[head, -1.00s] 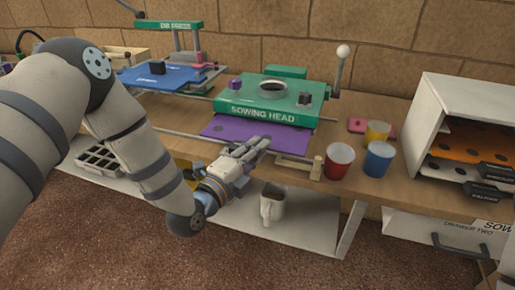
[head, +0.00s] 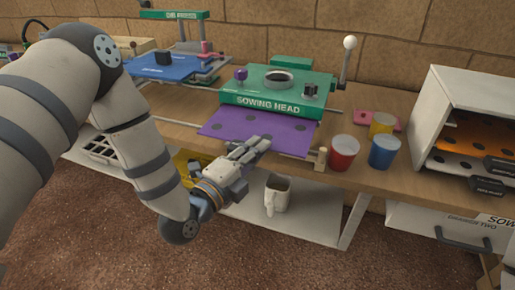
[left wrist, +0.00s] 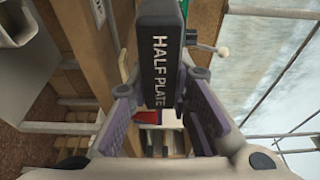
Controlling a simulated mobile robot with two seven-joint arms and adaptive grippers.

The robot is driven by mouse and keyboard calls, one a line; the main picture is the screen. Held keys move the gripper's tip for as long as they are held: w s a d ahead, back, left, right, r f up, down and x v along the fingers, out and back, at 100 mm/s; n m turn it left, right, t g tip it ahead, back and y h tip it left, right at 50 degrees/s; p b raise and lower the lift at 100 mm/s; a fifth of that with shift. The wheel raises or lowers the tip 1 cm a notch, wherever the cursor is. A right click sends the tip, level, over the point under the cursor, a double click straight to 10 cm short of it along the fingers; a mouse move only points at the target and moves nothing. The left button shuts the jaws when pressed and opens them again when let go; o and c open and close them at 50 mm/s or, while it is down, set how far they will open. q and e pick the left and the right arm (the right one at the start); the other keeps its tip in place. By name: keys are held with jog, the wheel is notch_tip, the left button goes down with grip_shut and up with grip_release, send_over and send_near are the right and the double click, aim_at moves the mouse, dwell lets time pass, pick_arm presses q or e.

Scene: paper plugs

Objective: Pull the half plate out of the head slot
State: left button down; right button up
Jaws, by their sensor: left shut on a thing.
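The half plate (head: 285,135) is a flat purple sheet with dark round spots. It sticks out at the front of the green sowing head (head: 275,104), and its rear part is hidden under the head. My left gripper (head: 255,148) is at the plate's front edge. In the left wrist view, the black handle (left wrist: 160,70) lettered HALF PLATE lies between the purple-padded fingers of my left gripper (left wrist: 158,125). The gripper is shut on this handle. My right gripper is not in view.
A white rack (head: 448,110) holding plates stands farther right. A blue press (head: 162,68) is at the left. A white mug (head: 277,195) sits on the lower shelf.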

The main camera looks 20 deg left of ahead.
pick_arm(q)
jog(key=s, duration=0.7)
jog(key=shift+s+a, duration=0.15)
jog(key=shift+s, duration=0.15)
dwell(1.0)
jog(key=shift+s, duration=1.5)
